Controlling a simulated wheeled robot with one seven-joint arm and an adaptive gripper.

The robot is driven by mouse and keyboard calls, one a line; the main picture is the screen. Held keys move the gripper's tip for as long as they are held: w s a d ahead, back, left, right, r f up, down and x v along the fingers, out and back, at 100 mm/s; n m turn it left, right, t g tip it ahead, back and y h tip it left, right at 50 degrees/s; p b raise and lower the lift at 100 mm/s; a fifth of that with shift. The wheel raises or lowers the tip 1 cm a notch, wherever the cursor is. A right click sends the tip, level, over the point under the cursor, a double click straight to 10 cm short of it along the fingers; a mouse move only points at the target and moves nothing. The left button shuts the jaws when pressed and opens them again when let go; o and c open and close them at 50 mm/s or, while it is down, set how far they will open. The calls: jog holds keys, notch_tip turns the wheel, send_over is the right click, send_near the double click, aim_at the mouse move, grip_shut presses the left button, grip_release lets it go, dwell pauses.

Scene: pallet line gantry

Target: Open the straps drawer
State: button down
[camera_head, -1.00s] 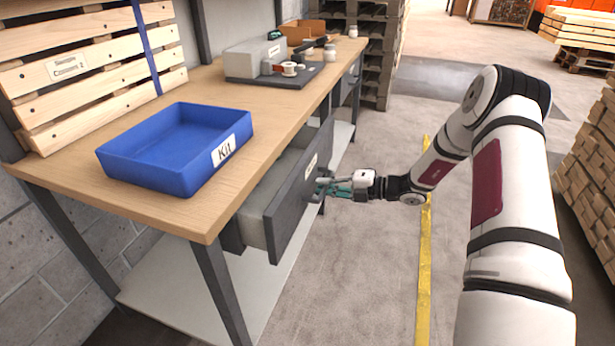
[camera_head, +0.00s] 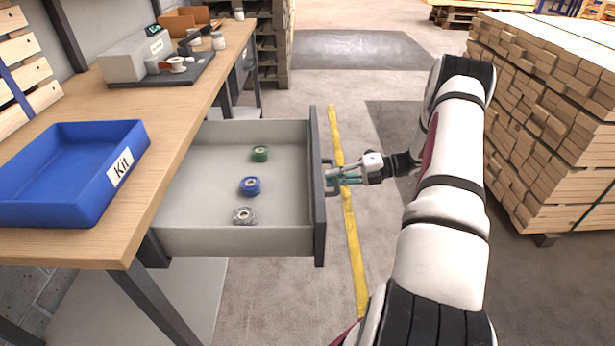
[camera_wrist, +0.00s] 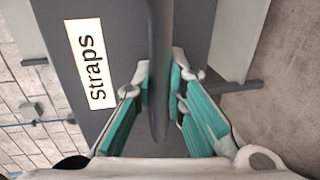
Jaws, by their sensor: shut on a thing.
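The straps drawer (camera_head: 236,240) is pulled well out from under the workbench. Its dark front faces right in the head view, and its "straps" label (camera_wrist: 91,65) shows in the wrist view. Inside lie a green roll (camera_head: 260,153), a blue roll (camera_head: 250,186) and a grey roll (camera_head: 244,216), apart from each other. My gripper (camera_head: 332,178) is at the outside of the drawer front, shut on the drawer's dark handle (camera_wrist: 160,70). In the wrist view its teal fingers (camera_wrist: 161,95) lie on both sides of the handle bar.
A blue Kit tray (camera_head: 135,150) stands on the wooden workbench (camera_head: 98,245). A grey device (camera_head: 138,55) and small jars stand farther back on it. A tall stack of timber (camera_head: 550,120) stands at the right. The floor around the yellow line (camera_head: 350,235) is clear.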

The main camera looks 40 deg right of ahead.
jog(key=f+v, duration=0.1)
jog(key=v, duration=0.6)
jog(key=shift+d+f+b, duration=0.2)
jog(key=shift+f+b, duration=0.1)
jog(key=shift+b, duration=0.1)
jog(key=shift+s, duration=0.1)
jog(key=c, duration=1.6)
grip_release()
jog(key=v, duration=1.2)
